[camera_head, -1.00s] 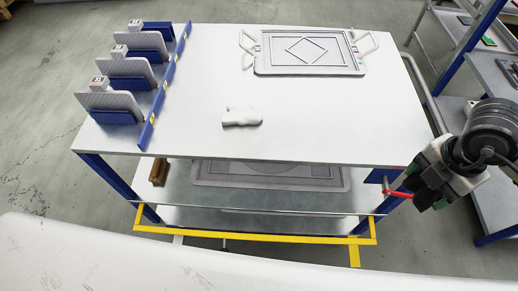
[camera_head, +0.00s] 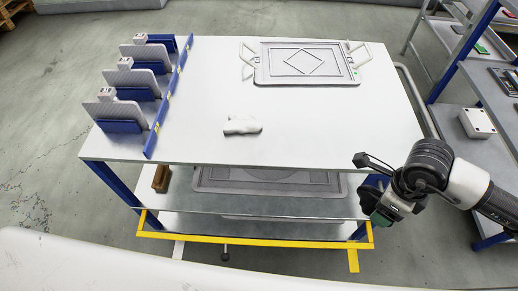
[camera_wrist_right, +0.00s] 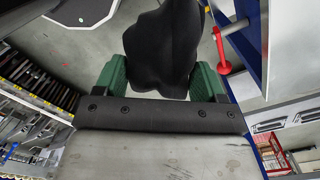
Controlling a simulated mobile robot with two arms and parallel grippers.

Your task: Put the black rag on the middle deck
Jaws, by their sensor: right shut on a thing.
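The black rag (camera_wrist_right: 165,38) hangs bunched between the green fingers of my right gripper (camera_wrist_right: 160,78) in the right wrist view. The gripper is shut on it. In the head view my right gripper (camera_head: 383,213) is by the right front corner of the trolley, lower than its top; the rag is hard to make out there against the dark gripper. The middle deck (camera_head: 183,199) shows under the trolley top, partly hidden by it. My left gripper is not in view.
On the middle deck lie a grey tray (camera_head: 215,185) and, at left, a brown block (camera_head: 161,178). A red hook (camera_wrist_right: 222,50) is beside the gripper.

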